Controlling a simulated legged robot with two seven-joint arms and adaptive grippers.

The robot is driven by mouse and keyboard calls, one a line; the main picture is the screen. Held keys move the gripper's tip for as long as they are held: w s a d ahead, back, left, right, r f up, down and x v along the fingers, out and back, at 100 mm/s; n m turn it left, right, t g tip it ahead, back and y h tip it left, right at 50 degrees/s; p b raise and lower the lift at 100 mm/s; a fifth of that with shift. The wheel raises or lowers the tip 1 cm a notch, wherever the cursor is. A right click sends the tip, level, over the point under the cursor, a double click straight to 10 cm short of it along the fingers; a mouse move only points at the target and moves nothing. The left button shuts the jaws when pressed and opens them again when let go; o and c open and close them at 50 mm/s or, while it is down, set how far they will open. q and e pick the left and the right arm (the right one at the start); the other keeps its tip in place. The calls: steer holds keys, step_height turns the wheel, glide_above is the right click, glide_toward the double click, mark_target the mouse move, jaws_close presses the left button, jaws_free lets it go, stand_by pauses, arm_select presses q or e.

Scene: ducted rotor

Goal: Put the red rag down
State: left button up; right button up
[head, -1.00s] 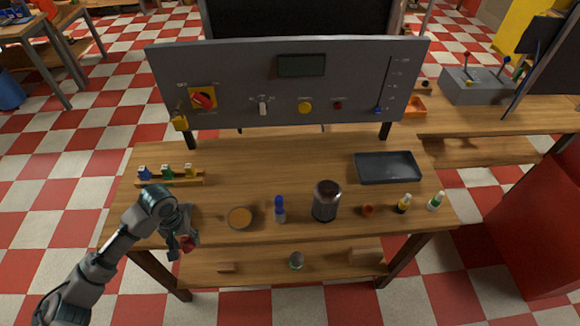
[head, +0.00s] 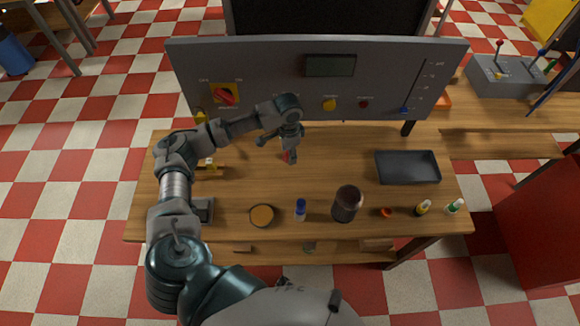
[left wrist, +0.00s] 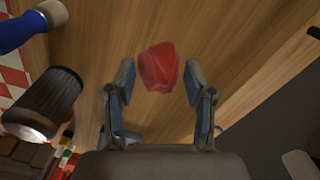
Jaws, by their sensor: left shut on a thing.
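The red rag (head: 287,157) is a small crumpled bundle at the fingertips of my left gripper (head: 289,152), over the back middle of the wooden workbench (head: 330,160). In the left wrist view the rag (left wrist: 160,68) sits between and beyond the two fingertips of the left gripper (left wrist: 160,85), with wood behind it. The gripper is shut on the rag. I cannot tell whether the rag touches the bench top. My right gripper is not in view.
A dark tray (head: 408,168) lies to the right. A grey control panel (head: 280,75) stands behind. Bench space between gripper and tray is clear.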

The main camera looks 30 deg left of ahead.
arm_select(q)
step_height(320, 180, down, 9)
steer(key=shift+s+d, duration=0.1)
steer(key=shift+a+f, duration=0.25)
steer(key=o, duration=0.9)
steer(key=shift+d, duration=0.1)
steer(key=shift+o, duration=0.6)
steer(key=shift+d, duration=0.1)
steer(key=shift+d+r, duration=0.1)
steer(key=shift+d, duration=0.1)
steer(key=shift+r, duration=0.3)
steer(key=r, duration=1)
steer(key=shift+a+r, duration=0.2)
steer(key=shift+r, duration=0.1)
steer(key=shift+d+r, duration=0.1)
steer(key=shift+r, duration=0.35)
